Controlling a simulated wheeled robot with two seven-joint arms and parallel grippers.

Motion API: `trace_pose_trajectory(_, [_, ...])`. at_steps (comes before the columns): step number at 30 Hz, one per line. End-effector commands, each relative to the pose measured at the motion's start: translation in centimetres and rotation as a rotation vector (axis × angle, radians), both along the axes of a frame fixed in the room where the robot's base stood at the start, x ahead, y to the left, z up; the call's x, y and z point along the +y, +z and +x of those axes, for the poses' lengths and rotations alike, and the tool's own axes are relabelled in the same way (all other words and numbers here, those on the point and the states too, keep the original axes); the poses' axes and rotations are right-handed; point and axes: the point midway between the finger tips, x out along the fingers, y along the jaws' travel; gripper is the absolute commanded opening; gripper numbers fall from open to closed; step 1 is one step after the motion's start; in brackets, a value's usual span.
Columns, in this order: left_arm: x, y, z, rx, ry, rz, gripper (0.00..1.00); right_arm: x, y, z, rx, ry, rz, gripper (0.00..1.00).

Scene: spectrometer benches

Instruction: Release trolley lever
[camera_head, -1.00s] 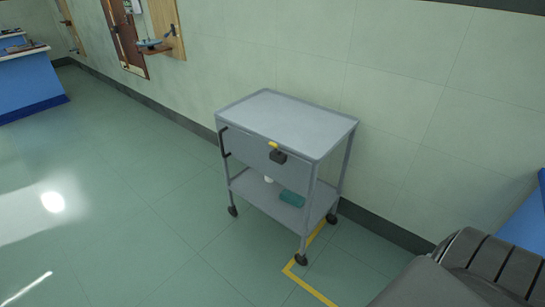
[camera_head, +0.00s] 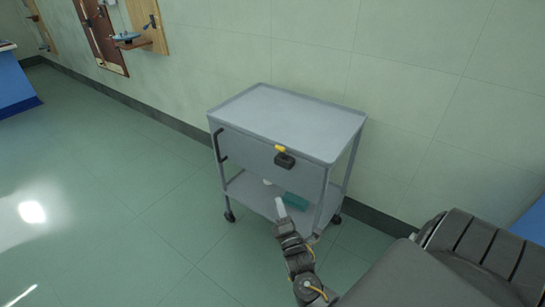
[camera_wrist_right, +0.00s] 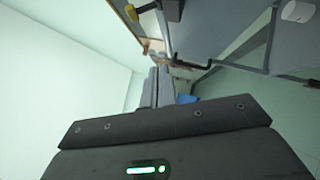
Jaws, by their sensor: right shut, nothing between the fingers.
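The grey trolley (camera_head: 295,120) stands against the wall in the head view. Its front panel carries a black block (camera_head: 285,161) with a yellow-tipped lever (camera_head: 280,149) at its top. In the right wrist view the yellow lever tip (camera_wrist_right: 136,12) and the black block (camera_wrist_right: 172,9) show at the top edge. My right gripper (camera_head: 281,206) is shut and empty, in front of the trolley and lower in the picture than the lever, apart from it. My left gripper is out of view.
A black handle (camera_head: 219,146) sits on the trolley's left side. A teal box (camera_head: 296,202) lies on the lower shelf, partly covered by my gripper. Wall boards with a small shelf (camera_head: 130,42) are at the upper left. Floor left of the trolley is clear.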

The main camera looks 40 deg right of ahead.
Motion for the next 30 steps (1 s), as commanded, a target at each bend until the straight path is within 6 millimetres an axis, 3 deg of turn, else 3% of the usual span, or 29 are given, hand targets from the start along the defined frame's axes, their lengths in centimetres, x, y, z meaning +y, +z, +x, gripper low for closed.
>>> trace_pose_trajectory(4, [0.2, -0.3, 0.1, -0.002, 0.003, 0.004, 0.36, -0.6, 2.8, -0.4, -0.051, -0.053, -0.087, 0.0])
trace_pose_trajectory(17, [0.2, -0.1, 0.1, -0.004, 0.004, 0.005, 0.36, -1.3, 3.2, -0.4, -0.053, -0.069, -0.098, 0.0])
trace_pose_trajectory(23, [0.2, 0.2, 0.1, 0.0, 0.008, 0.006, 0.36, -2.3, 4.3, 2.1, -0.053, -0.067, -0.097, 0.0])
trace_pose_trajectory(30, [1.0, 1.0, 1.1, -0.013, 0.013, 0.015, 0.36, -4.2, 6.2, 6.5, -0.054, -0.064, -0.097, 0.0])
